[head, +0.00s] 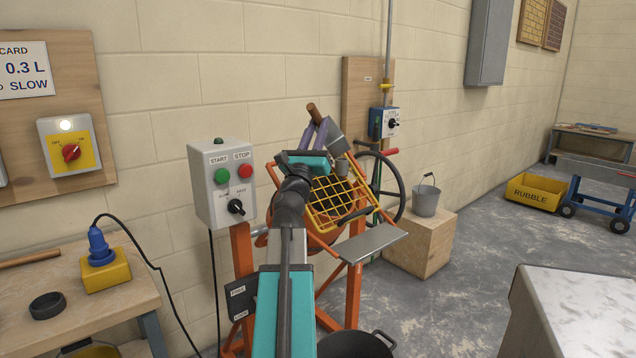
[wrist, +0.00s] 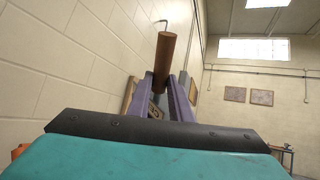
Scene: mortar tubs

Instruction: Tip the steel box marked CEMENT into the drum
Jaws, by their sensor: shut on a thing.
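My gripper (head: 318,132), with purple fingers, is raised above the mixer's drum. It is shut on the brown handle (head: 314,111) of the steel box (head: 335,143). In the wrist view the handle (wrist: 165,62) stands between the two fingers (wrist: 168,98). The box is tilted and held over the yellow guard grid. My gripper and wrist hide much of it, and no full CEMENT mark is readable. The drum (head: 331,192) lies behind the yellow grid (head: 347,200), its dark mouth partly hidden by my arm. I cannot tell whether anything is pouring.
A grey control box (head: 222,183) with start and stop buttons stands left of the mixer. A handwheel (head: 388,188) is at its right. A metal bucket (head: 426,199) stands on a wooden block (head: 420,245). A black tub (head: 356,345) is on the floor in front.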

